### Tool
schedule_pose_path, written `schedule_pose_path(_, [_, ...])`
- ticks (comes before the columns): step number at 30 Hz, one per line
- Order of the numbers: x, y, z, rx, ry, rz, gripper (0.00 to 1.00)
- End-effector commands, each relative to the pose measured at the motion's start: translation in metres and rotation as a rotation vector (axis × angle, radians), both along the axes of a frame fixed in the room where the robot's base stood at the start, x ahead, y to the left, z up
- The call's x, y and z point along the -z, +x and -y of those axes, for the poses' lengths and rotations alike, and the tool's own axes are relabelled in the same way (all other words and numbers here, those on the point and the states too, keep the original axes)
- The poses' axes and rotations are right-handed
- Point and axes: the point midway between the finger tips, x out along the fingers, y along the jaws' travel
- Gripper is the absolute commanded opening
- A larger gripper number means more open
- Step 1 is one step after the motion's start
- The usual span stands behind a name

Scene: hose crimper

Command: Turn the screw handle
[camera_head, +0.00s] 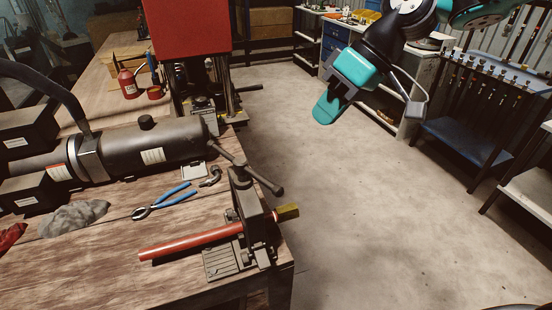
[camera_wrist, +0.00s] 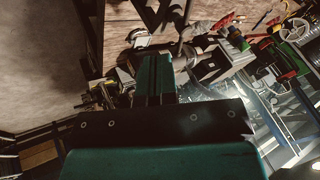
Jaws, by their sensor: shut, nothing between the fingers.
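The screw handle (camera_head: 246,169) is a dark bar with rounded ends, lying slanted across the top of the crimper's screw. The hose crimper (camera_head: 247,204) is a grey metal vise-like tool near the bench's right front corner. A red hose (camera_head: 192,242) runs into it, with a brass-coloured end (camera_head: 288,212) sticking out on the right. My gripper (camera_head: 325,109) is teal, shut and empty, in the air over the floor, up and right of the handle and well apart from it. In the wrist view its fingers (camera_wrist: 155,72) are together; I cannot pick out the handle there.
The wooden bench (camera_head: 110,265) also holds blue-handled pliers (camera_head: 166,200), a grey rag (camera_head: 72,218) and a large dark cylinder (camera_head: 150,150). A red press (camera_head: 190,30) stands behind. A tool rack (camera_head: 480,110) stands at right. The floor (camera_head: 350,200) between is clear.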

Motion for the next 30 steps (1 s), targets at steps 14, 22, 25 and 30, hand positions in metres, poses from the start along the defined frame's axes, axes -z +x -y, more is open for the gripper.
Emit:
schedule_pose_path(14, [0.074, -0.004, -0.051, -0.003, -0.002, -0.006, 0.0])
schedule_pose_path(22, [0.084, -0.025, -0.077, -0.002, -0.002, -0.003, 0.0])
schedule_pose_path(25, [0.086, -0.028, -0.081, 0.0, -0.002, -0.001, 0.0])
schedule_pose_path(30, [0.087, -0.029, -0.082, 0.001, -0.003, 0.0, 0.0])
